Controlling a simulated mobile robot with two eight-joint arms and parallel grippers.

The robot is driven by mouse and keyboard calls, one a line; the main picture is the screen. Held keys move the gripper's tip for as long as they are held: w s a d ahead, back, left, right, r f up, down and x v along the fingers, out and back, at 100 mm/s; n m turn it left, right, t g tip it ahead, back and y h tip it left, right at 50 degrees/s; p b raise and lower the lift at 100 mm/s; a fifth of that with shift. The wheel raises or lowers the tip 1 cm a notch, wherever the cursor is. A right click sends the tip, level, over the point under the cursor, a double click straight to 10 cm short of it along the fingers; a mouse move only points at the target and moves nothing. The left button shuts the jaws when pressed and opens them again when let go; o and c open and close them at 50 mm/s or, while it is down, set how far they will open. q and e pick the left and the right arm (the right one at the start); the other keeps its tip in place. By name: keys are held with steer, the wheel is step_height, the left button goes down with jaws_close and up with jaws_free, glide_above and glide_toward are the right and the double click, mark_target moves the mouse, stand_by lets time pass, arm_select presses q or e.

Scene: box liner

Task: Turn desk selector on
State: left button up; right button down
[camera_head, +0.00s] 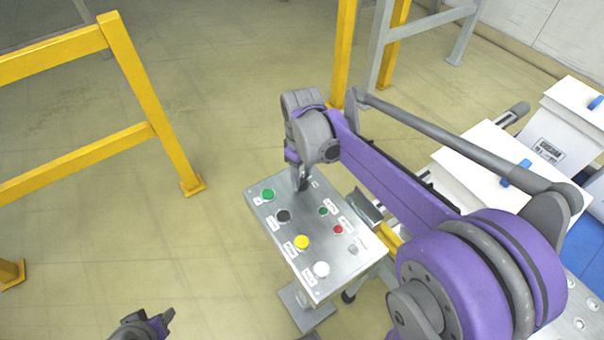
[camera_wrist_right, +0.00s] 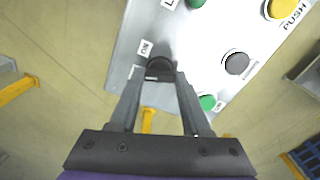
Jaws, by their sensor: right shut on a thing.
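The desk (camera_head: 325,262) is a metal control panel on a stand, with several coloured buttons on its sloping top. My right gripper (camera_head: 302,183) is over the panel's far end, pointing down. In the right wrist view its two fingers (camera_wrist_right: 160,76) are closed around a dark selector knob (camera_wrist_right: 159,64) beside a small white label (camera_wrist_right: 146,47). The gripper largely hides the knob in the head view, and its exact turn angle is unclear. My left gripper (camera_head: 150,324) is at the bottom edge, away from the desk, partly cut off.
Near the knob are a large green button (camera_head: 268,195), a black button (camera_head: 283,216) and a small green one (camera_head: 323,211). Yellow rails (camera_head: 150,90) stand at the left. White boxes (camera_head: 480,165) are at the right, behind my right arm. Floor left of the desk is clear.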

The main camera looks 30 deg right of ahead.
mark_target(302, 179)
steer(key=m, duration=0.5)
steer(key=shift+m, duration=2.4)
steer(key=shift+c, duration=1.8)
jaws_free()
step_height(302, 179, up, 11)
